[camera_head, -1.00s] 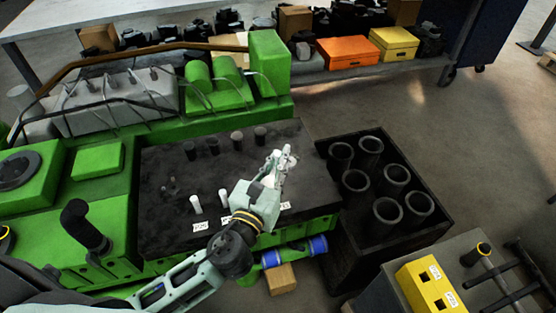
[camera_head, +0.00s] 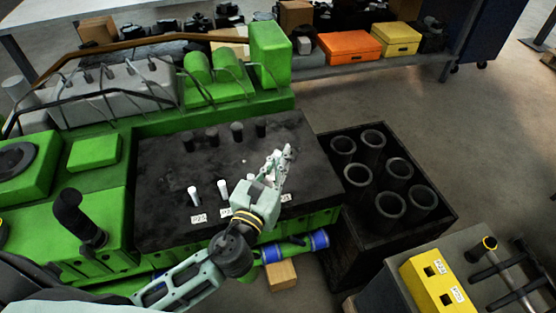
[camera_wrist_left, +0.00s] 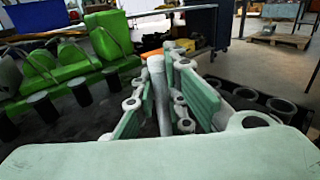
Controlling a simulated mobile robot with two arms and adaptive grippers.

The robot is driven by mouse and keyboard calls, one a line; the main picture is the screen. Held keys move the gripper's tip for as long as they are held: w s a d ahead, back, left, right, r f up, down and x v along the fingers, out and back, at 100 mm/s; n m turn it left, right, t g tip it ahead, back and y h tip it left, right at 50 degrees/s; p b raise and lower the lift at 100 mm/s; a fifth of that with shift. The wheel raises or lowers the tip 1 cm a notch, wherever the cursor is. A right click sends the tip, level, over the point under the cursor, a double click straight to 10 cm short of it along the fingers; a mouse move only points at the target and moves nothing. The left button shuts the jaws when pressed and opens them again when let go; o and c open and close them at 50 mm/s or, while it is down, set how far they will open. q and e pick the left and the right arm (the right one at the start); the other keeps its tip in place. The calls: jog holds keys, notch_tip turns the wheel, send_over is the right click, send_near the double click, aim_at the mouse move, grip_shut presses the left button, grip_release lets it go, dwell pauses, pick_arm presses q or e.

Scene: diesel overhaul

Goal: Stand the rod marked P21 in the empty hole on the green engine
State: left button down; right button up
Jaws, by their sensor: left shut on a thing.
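The green engine (camera_head: 110,190) fills the left of the head view, with a flat black deck (camera_head: 165,200) on it. Two white-topped rods (camera_head: 193,196) (camera_head: 222,188) stand upright near the deck's front, with white tags before them. Several dark rods (camera_head: 237,132) stand in a row behind. My left gripper (camera_head: 278,165) is over the deck's right part. In the left wrist view its fingers are shut on a pale grey rod (camera_wrist_left: 160,95), roughly upright. The rod's marking is not readable. The empty hole is not visible; the hand partly covers a tag. My right gripper is out of view.
A black crate (camera_head: 440,222) with several upright cylinders stands right of the engine. A yellow block (camera_head: 420,285) with square holes and a hammer are at lower right. Blue-ended green tube (camera_head: 319,239) lies along the engine's front. Orange (camera_head: 350,47) and yellow boxes are behind.

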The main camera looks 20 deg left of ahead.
pick_arm(q)
jog(key=shift+f+b, duration=0.9)
jog(key=shift+f, duration=0.35)
jog(key=c, duration=1.7)
grip_release()
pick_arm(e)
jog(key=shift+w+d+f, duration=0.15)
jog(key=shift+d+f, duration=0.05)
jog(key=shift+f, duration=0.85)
pick_arm(q)
jog(key=shift+f, duration=0.1)
jog(key=shift+s, duration=0.2)
jog(key=s, duration=0.7)
jog(key=shift+s+a, duration=0.3)
jog(key=shift+s, duration=0.05)
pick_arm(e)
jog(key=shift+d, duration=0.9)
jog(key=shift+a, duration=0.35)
